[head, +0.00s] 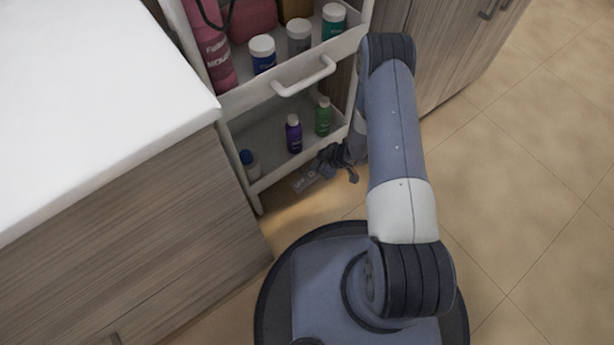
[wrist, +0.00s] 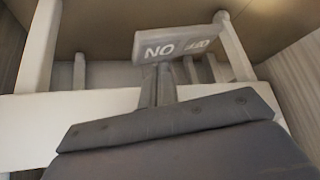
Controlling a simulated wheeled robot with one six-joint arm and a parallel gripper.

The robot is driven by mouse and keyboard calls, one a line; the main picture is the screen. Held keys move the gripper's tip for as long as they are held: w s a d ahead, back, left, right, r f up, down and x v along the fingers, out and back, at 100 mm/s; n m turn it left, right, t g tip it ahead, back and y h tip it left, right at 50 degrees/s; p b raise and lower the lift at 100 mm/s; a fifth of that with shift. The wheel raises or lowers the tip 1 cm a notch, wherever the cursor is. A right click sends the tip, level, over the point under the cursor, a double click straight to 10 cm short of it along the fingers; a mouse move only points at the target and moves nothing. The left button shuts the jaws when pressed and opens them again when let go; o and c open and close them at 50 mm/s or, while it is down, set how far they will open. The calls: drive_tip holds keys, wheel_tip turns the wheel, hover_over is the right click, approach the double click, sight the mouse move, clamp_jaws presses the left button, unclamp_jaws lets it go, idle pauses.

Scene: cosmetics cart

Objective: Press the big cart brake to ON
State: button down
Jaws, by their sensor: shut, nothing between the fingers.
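The cart brake is a small grey plate with white lettering (wrist: 180,42), just beyond my fingertips in the wrist view. Its lettering is turned over there: the ON half is on the left and the OFF half on the right. In the head view the plate (head: 304,181) sits low at the cart's foot, near the floor. My gripper (wrist: 160,72) is shut and empty, its fingers pointing at the plate's edge under the ON half. I cannot tell whether they touch it. In the head view my gripper (head: 322,170) is beside the plate, partly hidden by my arm.
The white cart (head: 245,102) holds several bottles on two shelves, with a handle (head: 303,77) on its front. A wooden cabinet with a white top (head: 90,90) stands close on the left. Another cabinet (head: 450,50) is behind. Tiled floor (head: 540,150) is clear on the right.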

drive_tip(key=shift+f+b, duration=1)
drive_tip(key=shift+f, duration=0.2)
idle(0.9)
drive_tip(key=shift+r, duration=0.15)
drive_tip(key=shift+r+p, duration=2.75)
drive_tip(key=shift+r, duration=0.7)
drive_tip(key=shift+f, duration=0.15)
wheel_tip(320, 180, down, 7)
drive_tip(key=b, duration=0.5)
drive_tip(key=shift+b, duration=0.3)
drive_tip(key=shift+r, duration=0.2)
